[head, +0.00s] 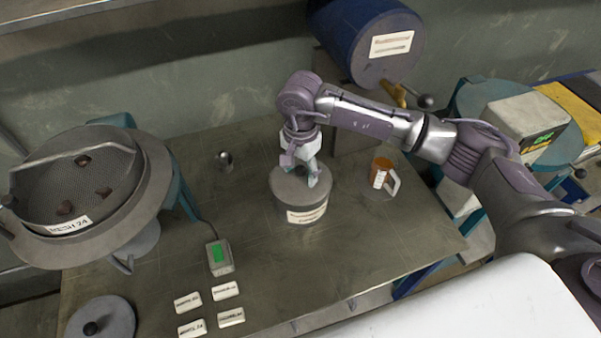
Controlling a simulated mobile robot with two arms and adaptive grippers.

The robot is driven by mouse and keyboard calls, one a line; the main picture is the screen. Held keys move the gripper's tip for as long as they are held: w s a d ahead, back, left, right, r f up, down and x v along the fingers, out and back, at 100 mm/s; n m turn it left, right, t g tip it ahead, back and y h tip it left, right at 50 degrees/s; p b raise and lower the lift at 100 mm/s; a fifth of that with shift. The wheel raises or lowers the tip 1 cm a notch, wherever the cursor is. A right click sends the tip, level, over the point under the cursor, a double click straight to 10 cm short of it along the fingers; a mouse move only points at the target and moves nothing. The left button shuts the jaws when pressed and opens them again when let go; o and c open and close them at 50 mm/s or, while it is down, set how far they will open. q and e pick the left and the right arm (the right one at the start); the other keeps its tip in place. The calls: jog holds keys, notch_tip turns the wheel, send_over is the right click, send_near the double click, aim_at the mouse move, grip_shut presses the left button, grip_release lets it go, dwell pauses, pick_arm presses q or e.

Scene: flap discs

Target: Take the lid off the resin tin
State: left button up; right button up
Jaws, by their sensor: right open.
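The resin tin (304,213) is a grey round tin with a white label, upright near the middle of the metal table. Its flat lid (287,190) sits on top of it. My right gripper (301,178) points down over the lid and is open. Its fingertips are at or just above the lid's top; I cannot tell whether they touch. The gripper hides part of the lid's far side. My left gripper is not in view.
A meshed pan (78,180) fills the far left. A blue drum (365,40) is behind.

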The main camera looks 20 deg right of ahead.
jog(key=shift+f, duration=0.25)
grip_shut()
jog(key=shift+r, duration=0.15)
